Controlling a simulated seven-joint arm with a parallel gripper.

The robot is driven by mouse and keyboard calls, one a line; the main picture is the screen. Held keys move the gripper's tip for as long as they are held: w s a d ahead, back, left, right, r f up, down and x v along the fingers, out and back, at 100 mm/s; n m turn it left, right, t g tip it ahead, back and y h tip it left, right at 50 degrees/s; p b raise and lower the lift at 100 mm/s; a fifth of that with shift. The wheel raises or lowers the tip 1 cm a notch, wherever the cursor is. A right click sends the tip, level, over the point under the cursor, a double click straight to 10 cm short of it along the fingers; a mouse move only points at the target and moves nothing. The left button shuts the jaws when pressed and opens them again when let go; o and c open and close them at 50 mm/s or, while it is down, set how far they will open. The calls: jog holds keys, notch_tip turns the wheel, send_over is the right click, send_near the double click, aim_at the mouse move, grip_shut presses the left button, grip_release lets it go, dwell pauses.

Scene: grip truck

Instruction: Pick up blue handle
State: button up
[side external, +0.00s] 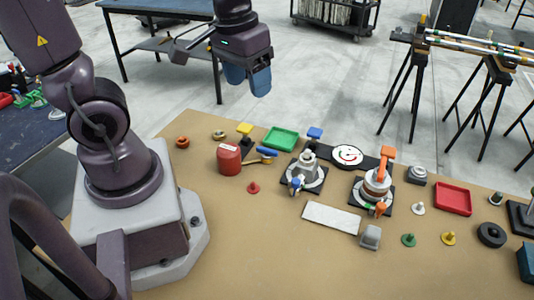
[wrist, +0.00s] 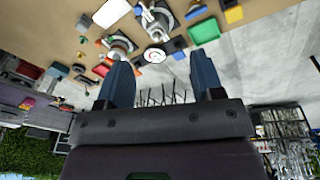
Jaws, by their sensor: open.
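A short blue handle (side external: 267,152) lies on the brown table, right of the red canister and beside a small tan-and-yellow piece. A blue bar that looks like this handle shows near the top of the wrist view (wrist: 196,12). My gripper (side external: 247,82) hangs well above the table's far edge, apart from the handle. Its two blue fingers are spread, with nothing between them. The open fingers also show in the wrist view (wrist: 160,58).
The red canister (side external: 229,159) stands close left of the handle. A green tray (side external: 281,138), yellow block (side external: 244,129) and blue block (side external: 315,133) lie behind it. Grey mechanisms (side external: 304,172) stand to the right.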

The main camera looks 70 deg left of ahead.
jog(key=w+a+f+n+g, duration=0.1)
jog(key=w+a+f+n, duration=0.15)
jog(key=f+n, duration=0.35)
jog(key=w+a+f+n+g, duration=0.1)
jog(key=a+f+n, duration=0.3)
jog(key=f+n, duration=0.15)
jog(key=n, duration=1.1)
send_near(269, 150)
jog(key=f, duration=0.2)
jog(key=s+f, duration=0.1)
jog(key=f, duration=0.2)
jog(key=shift+s+f, duration=0.1)
jog(key=shift+w+f, duration=0.2)
jog(key=shift+f, duration=1.25)
jog(key=shift+w+f, duration=0.25)
jog(key=shift+f, duration=1.2)
jog(key=shift+c, duration=0.2)
jog(key=c, duration=1)
jog(key=shift+c, duration=0.2)
